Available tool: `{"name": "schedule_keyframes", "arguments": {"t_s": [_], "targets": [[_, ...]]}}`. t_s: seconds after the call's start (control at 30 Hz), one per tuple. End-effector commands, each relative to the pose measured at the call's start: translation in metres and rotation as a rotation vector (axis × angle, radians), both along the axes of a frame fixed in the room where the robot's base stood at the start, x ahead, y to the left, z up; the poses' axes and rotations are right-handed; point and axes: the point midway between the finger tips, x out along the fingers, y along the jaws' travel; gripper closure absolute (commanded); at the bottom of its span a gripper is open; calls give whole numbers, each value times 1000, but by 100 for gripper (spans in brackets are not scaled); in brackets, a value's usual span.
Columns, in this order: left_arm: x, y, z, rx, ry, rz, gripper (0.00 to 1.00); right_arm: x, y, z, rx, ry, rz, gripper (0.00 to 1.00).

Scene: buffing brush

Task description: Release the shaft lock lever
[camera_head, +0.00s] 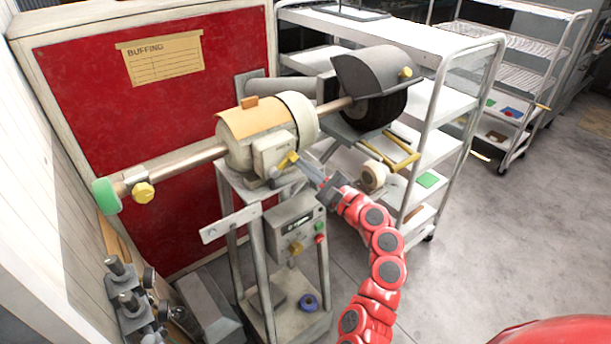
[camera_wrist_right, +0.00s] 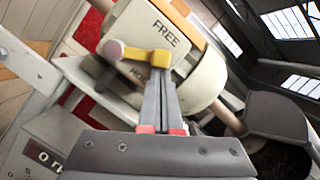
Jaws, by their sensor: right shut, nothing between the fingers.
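The shaft lock lever (camera_head: 287,160) is a small yellow lever on the pale motor housing (camera_head: 262,140). In the right wrist view the lever (camera_wrist_right: 135,53) has a pinkish knob at its left end. The word FREE is printed on the housing above it, and a second, partly hidden label lies below. My right gripper (camera_head: 310,166) is at the front of the housing, its fingers shut and empty. In the wrist view its fingertips (camera_wrist_right: 164,76) are right at the lever's yellow right end; I cannot tell whether they touch. My left gripper is not in view.
A shaft runs from the motor to a hooded buffing wheel (camera_head: 375,105) on the right and a green-tipped end (camera_head: 106,195) on the left. A control box (camera_head: 295,228) sits below. A white shelf cart (camera_head: 450,110) stands behind; floor at right is clear.

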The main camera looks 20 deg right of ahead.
Motion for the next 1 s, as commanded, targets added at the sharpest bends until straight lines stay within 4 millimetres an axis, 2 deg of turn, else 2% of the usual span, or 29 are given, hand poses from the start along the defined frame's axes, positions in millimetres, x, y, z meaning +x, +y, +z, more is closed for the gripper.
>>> {"name": "schedule_keyframes", "arguments": {"t_s": [0.1, 0.6, 1.0], "targets": [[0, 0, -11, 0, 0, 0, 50, 4, 1, 5, -93, -39, -1, 100], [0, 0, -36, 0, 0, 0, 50, 0, 15, 34, -541, -202, -1, 100], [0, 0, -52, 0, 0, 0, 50, -5, 28, 47, -815, -299, -2, 100]]}}
